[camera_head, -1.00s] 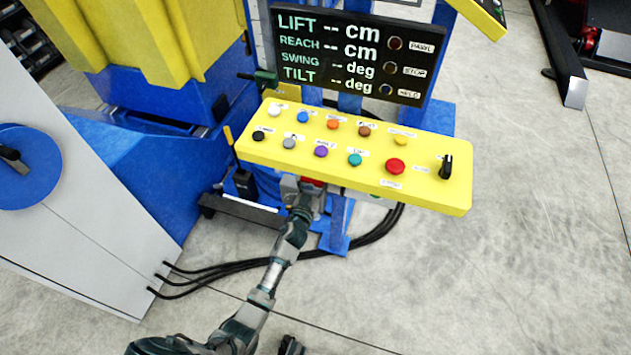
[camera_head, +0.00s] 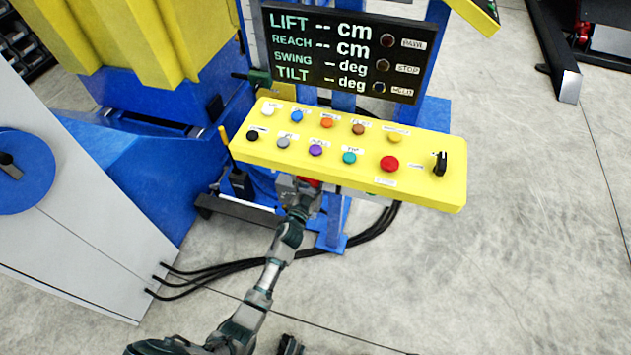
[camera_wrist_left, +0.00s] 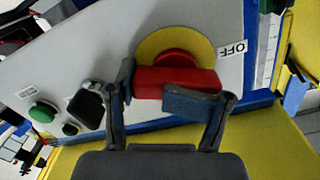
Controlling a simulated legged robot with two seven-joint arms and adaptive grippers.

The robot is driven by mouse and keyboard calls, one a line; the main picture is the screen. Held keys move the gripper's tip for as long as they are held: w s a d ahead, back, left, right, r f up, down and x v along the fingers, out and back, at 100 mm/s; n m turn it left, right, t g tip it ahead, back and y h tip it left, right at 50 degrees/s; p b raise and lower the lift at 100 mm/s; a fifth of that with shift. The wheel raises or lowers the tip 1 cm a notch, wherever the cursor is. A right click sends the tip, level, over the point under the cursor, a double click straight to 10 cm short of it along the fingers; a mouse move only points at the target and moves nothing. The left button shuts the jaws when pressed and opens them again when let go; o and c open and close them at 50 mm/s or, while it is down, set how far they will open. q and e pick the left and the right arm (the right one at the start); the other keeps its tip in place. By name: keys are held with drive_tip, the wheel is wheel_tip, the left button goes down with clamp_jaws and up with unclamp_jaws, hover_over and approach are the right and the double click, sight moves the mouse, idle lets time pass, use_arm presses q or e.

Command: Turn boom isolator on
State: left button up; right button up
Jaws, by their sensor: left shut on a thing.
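The boom isolator in the left wrist view is a red rotary handle (camera_wrist_left: 180,82) on a yellow round plate (camera_wrist_left: 150,48), set in a grey panel. A white OFF label (camera_wrist_left: 233,48) sits at the plate's upper right. The handle lies nearly crosswise in that view. In the head view my left gripper (camera_head: 302,192) reaches below the yellow console, whose edge hides most of the isolator; only a bit of red shows.
The yellow button console (camera_head: 330,175) overhangs my left gripper, with a black display (camera_head: 345,50) behind it. A green button (camera_wrist_left: 43,112) and a black knob (camera_wrist_left: 86,106) sit left of the isolator. Black cables (camera_head: 225,267) run along the floor. A grey cabinet (camera_head: 80,235) stands left.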

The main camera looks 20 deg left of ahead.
use_arm(q)
drive_tip(key=shift+o, duration=0.3)
drive_tip(key=m, duration=0.1)
drive_tip(key=a+m, duration=0.1)
drive_tip(key=m, duration=0.2)
drive_tip(key=shift+w+a+r+y, duration=0.2)
drive_tip(key=shift+a+r+y, duration=0.1)
drive_tip(key=shift+a+r, duration=0.1)
drive_tip(key=m, duration=0.4)
drive_tip(key=shift+r, duration=0.1)
drive_tip(key=m, duration=0.3)
drive_tip(key=shift+m, duration=1)
drive_tip(key=shift+c, duration=0.2)
use_arm(e)
drive_tip(key=shift+w+a+r, duration=0.1)
drive_tip(key=shift+a+r, duration=0.3)
drive_tip(key=shift+r, duration=0.45)
use_arm(q)
drive_tip(key=shift+d+r, duration=0.1)
use_arm(e)
drive_tip(key=shift+a, duration=0.2)
use_arm(q)
drive_tip(key=o, duration=1.6)
drive_tip(key=shift+s, duration=0.2)
use_arm(e)
drive_tip(key=shift+s+d, duration=0.1)
drive_tip(key=shift+s, duration=0.15)
